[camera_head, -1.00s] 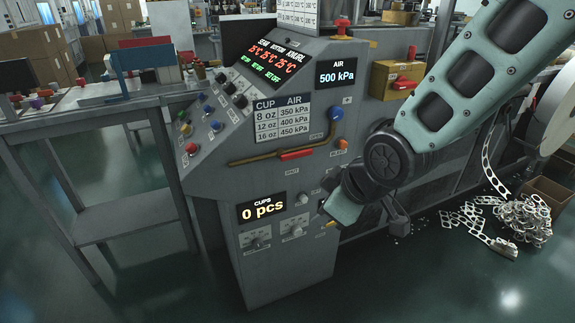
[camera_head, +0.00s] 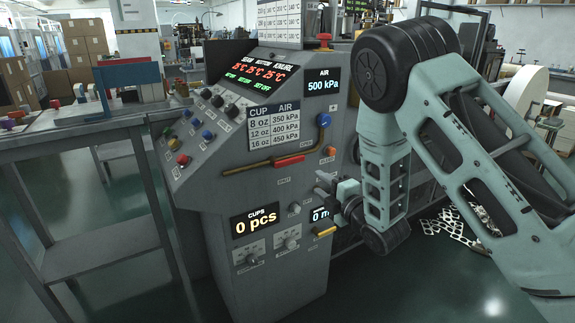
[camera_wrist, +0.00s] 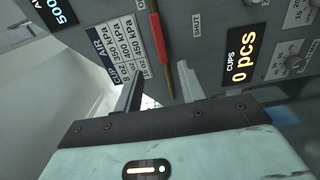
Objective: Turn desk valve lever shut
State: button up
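The red valve lever (camera_head: 289,161) lies along a brass pipe (camera_head: 245,167) on the sloping desk panel, roughly in line with the pipe. In the wrist view the lever (camera_wrist: 163,38) runs down the picture, and its lower end shows between my fingertips. A "SHUT" label (camera_wrist: 195,22) is on the panel to the right of it. My gripper (camera_head: 322,184) is in front of the panel, right of and below the lever in the head view. Its two fingers (camera_wrist: 158,82) are apart with nothing held. I cannot tell exactly how far they are from the lever.
The panel carries a blue knob (camera_head: 323,120), an orange button (camera_head: 331,151), the "CUPS" display (camera_head: 255,222) and a yellow handle (camera_head: 325,231) below my gripper. A grey bench (camera_head: 90,220) stands on the left.

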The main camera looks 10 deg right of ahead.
aim_at(291, 163)
jog(key=p+x, duration=0.1)
jog(key=x, duration=1.5)
jog(key=shift+w, duration=0.1)
grip_shut()
